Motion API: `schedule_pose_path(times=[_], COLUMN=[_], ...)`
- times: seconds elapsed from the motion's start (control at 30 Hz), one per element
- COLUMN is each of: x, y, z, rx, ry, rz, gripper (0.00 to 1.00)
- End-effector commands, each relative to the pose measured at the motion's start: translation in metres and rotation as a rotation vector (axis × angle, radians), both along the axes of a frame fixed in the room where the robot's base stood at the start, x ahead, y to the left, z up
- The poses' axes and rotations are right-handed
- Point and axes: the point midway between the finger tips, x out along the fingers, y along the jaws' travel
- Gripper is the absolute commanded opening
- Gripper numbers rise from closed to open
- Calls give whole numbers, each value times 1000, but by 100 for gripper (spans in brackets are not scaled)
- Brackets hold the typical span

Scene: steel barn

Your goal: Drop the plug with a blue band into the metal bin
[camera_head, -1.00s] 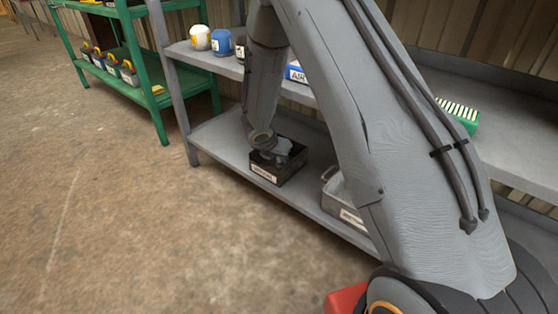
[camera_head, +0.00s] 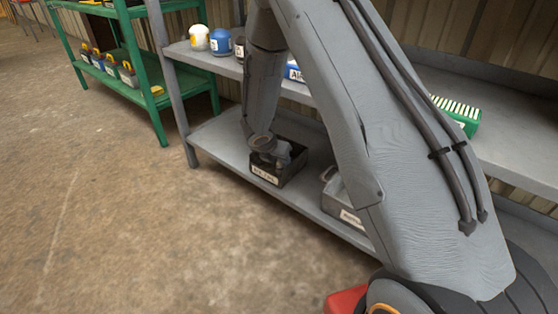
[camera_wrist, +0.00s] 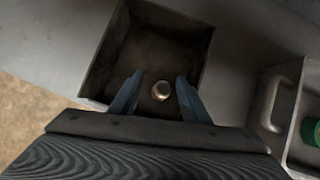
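My gripper (camera_wrist: 158,92) is over the black box (camera_wrist: 133,17) on the lower shelf, its fingers apart. A small round metallic piece (camera_wrist: 160,90) shows between the fingers with gaps on both sides; it may be the plug. No blue band is visible on it, and its depth in the box is unclear. In the head view my gripper (camera_head: 273,150) reaches down into the labelled black box (camera_head: 264,178). The grey metal bin (camera_head: 332,203) stands to its right, partly behind my arm. In the wrist view this bin (camera_wrist: 269,103) holds something green.
A white-yellow jar (camera_head: 199,38) and a blue jar (camera_head: 221,42) stand on the shelf above. A green rack (camera_head: 150,95) stands at the left.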

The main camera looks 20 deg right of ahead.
Motion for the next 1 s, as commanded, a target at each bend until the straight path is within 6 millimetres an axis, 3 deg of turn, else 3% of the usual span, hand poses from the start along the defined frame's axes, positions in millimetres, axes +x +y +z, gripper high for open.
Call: schedule_pose_path(times=[0.37,0.8,1.0], x=[0,-26,-30], y=[0,23,27], z=[8,68,76], rx=[0,0,0], ry=[0,-1,0], rz=[0,1,0], gripper=[43,43,43])
